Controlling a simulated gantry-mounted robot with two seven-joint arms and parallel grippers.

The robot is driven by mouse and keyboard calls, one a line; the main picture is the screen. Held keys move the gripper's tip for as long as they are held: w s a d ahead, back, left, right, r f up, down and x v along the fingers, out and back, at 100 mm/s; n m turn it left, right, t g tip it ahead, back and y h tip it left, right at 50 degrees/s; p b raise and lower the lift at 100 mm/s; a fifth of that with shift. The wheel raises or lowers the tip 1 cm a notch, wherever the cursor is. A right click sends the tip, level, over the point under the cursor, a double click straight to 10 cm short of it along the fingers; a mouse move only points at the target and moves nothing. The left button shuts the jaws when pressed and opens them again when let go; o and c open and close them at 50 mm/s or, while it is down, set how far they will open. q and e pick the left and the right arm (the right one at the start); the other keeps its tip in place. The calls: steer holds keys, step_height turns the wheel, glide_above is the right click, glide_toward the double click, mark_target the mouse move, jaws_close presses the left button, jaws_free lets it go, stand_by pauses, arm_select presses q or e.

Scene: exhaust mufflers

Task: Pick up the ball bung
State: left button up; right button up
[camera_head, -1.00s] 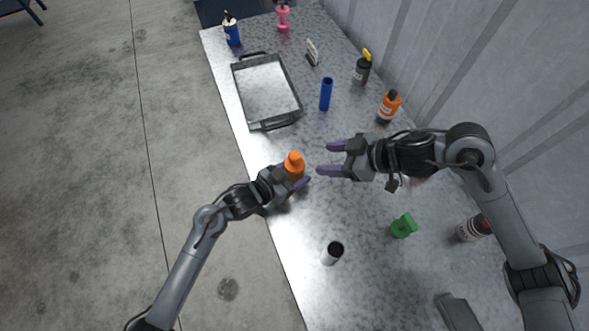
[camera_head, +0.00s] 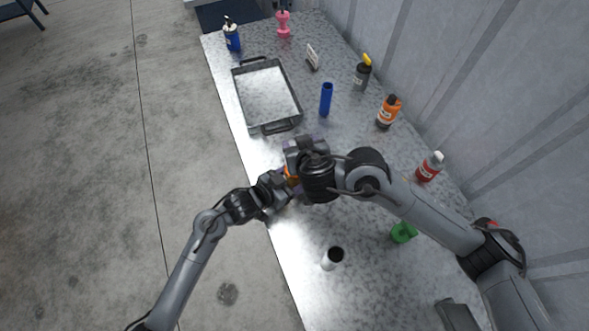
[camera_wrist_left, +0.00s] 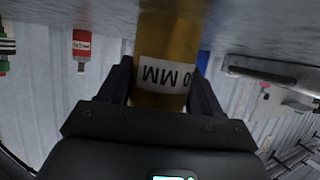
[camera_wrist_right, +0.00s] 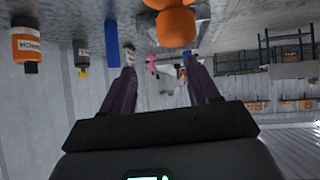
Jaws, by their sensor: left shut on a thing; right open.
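An orange piece with a rounded knob, which looks like the ball bung (camera_wrist_right: 176,24), shows ahead of my right gripper in the right wrist view. In the head view only a little orange (camera_head: 290,172) shows between the arms. My left gripper (camera_wrist_left: 158,85) is shut on an amber cylinder (camera_wrist_left: 166,40) with a white label reading "0 MM". The cylinder and orange piece appear to be one upright stack. My right gripper (camera_wrist_right: 161,65) is open, with nothing gripped between its fingers. Its fingers are hidden from the head camera by its own wrist.
A metal tray (camera_head: 249,115) lies farther along the table. A blue tube (camera_head: 326,100), orange bottle (camera_head: 388,112) and red bottle (camera_head: 430,167) stand to the right.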

steer(key=s+a+f+m+t+h, duration=0.1)
steer(key=s+a+m+t+h, duration=0.1)
steer(key=s+a+m+h, duration=0.35)
steer(key=shift+m+h, duration=0.55)
steer(key=shift+m, duration=0.2)
steer(key=shift+w+d+f, duration=0.8)
steer(key=shift+d, duration=0.25)
steer(key=shift+w+d+f, duration=0.8)
steer(key=shift+d, duration=0.2)
jaws_close()
